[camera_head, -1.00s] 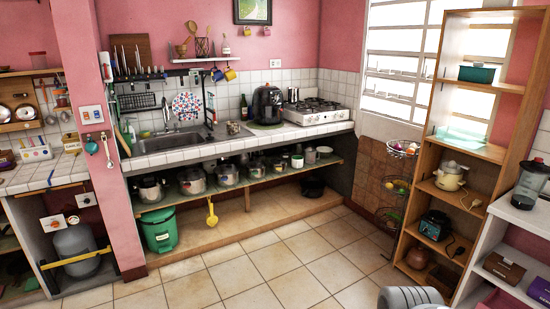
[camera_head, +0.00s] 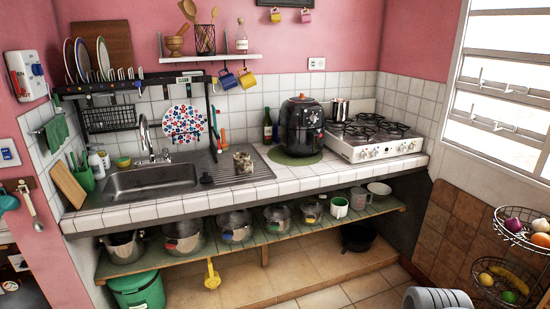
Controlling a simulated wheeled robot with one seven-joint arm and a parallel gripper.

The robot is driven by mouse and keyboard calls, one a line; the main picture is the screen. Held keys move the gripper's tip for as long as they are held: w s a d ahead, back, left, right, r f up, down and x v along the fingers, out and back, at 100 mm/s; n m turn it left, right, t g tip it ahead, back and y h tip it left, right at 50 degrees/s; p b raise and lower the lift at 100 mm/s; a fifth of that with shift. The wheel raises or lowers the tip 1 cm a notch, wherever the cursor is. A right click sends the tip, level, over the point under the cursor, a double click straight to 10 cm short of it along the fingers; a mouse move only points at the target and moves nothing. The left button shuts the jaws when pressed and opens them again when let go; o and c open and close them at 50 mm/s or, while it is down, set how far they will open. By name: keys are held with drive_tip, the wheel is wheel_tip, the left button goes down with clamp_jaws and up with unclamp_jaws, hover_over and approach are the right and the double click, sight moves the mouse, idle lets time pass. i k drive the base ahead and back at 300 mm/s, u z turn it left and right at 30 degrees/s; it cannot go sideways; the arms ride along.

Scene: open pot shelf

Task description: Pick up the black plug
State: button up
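I cannot make out a black plug in the present view. The tall wooden shelf with appliances and a dark cord, seen a second ago, is outside the frame. A grey ridged part of my arm shows at the bottom right, but my gripper's fingers are not in view.
A white-tiled counter (camera_head: 290,180) with a sink (camera_head: 150,180), a black air fryer (camera_head: 301,126) and a stove (camera_head: 375,138) spans the middle. Several pots stand on the low shelf (camera_head: 270,233) below. A wire fruit basket (camera_head: 524,232) hangs at right. Tiled floor (camera_head: 345,299) is clear at the bottom.

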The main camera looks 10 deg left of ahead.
sight(205, 178)
drive_tip(key=u, duration=0.3)
drive_tip(key=i, duration=1.9)
drive_tip(key=u, duration=1.8)
drive_tip(key=i, duration=1)
drive_tip(key=u, duration=1.25)
drive_tip(key=i, duration=0.35)
drive_tip(key=u, duration=0.25)
